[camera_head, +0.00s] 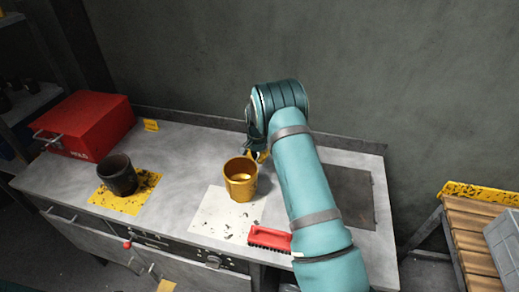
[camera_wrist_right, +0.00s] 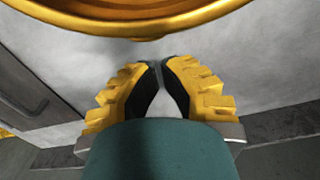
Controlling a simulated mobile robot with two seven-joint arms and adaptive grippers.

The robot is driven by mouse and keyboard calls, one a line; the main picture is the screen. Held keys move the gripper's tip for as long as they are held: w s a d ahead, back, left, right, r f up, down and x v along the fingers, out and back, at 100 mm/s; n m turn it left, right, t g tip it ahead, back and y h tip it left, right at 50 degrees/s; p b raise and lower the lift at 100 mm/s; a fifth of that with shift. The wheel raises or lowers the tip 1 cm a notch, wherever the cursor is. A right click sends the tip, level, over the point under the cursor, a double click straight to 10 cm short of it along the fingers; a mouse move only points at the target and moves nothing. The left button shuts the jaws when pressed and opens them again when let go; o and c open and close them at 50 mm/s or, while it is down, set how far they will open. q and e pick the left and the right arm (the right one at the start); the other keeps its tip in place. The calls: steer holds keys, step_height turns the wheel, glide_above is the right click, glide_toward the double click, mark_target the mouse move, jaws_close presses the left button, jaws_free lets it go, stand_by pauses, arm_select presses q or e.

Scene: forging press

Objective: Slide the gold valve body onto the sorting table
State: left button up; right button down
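The gold valve body (camera_head: 240,190) is an open, cup-like gold piece standing upright on a white sheet on the grey bench (camera_head: 190,155). My right gripper (camera_head: 257,154) is just behind it, low over the bench, partly hidden by my arm. In the right wrist view the gripper's fingertips (camera_wrist_right: 159,72) meet with nothing between them, and the rim of the valve body (camera_wrist_right: 135,22) is just beyond them. Whether they touch cannot be told. My left gripper is not in view. I cannot tell which surface is the sorting table.
A dark cup (camera_head: 117,175) stands on a yellow mat (camera_head: 125,200) at left, by a red toolbox (camera_head: 90,122). A dark plate (camera_head: 353,195) is at right. A slatted wooden stand (camera_head: 470,235) is beyond a gap.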

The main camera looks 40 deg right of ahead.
mark_target(242, 179)
steer(key=shift+s+a, duration=0.45)
steer(key=shift+a, duration=0.3)
steer(key=shift+s+a, duration=0.1)
steer(key=shift+a, duration=0.05)
steer(key=s+a, duration=0.1)
steer(key=a, duration=0.2)
steer(key=s+a, duration=0.2)
steer(key=s+a+p, duration=0.1)
steer(key=s+a, duration=0.1)
steer(key=a, duration=0.1)
steer(key=shift+s+a, duration=0.15)
steer(key=shift+a, duration=0.15)
